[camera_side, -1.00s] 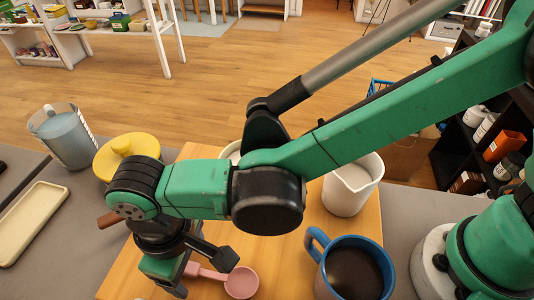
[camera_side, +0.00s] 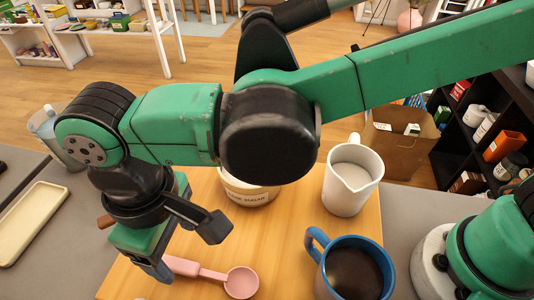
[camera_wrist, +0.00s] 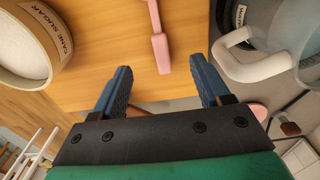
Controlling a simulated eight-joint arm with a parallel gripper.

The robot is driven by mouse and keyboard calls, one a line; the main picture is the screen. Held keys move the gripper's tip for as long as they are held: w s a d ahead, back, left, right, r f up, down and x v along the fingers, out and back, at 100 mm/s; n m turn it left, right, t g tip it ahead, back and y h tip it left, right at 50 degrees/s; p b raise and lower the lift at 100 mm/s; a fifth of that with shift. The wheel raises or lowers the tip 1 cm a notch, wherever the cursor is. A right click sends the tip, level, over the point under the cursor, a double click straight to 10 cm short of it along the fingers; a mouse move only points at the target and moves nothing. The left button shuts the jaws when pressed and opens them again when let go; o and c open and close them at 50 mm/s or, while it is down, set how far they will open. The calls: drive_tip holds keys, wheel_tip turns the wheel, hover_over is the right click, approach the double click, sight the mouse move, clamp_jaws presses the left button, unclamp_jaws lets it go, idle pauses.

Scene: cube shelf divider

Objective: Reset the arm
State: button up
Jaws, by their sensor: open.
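My gripper (camera_side: 150,258) is at the left side of the wooden board in the side view, below the bent black wrist. In the wrist view my gripper (camera_wrist: 160,66) has its two blue fingers wide apart with nothing held between them. The pink scoop (camera_side: 241,282) lies on the board to the right of the gripper. Its handle (camera_wrist: 160,48) shows beyond the gap between the fingers in the wrist view. My arm hides part of the board and the things behind it.
A cane sugar tub (camera_side: 248,194) stands partly behind my arm. A white pitcher (camera_side: 352,184) and a blue mug (camera_side: 352,272) with dark contents stand at the board's right. A cream tray (camera_side: 32,222) and a clear jug (camera_side: 47,125) are at left.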

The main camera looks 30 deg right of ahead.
drive_tip(key=shift+r, duration=0.15)
drive_tip(key=w+d+r+m+t, duration=0.1)
drive_tip(key=w+d+m+t, duration=0.1)
drive_tip(key=d, duration=1.4)
drive_tip(key=w+d+r+m+t, duration=0.2)
drive_tip(key=d+m+t, duration=0.3)
drive_tip(key=d, duration=1.1)
drive_tip(key=shift+r+m, duration=0.15)
drive_tip(key=shift+m, duration=0.85)
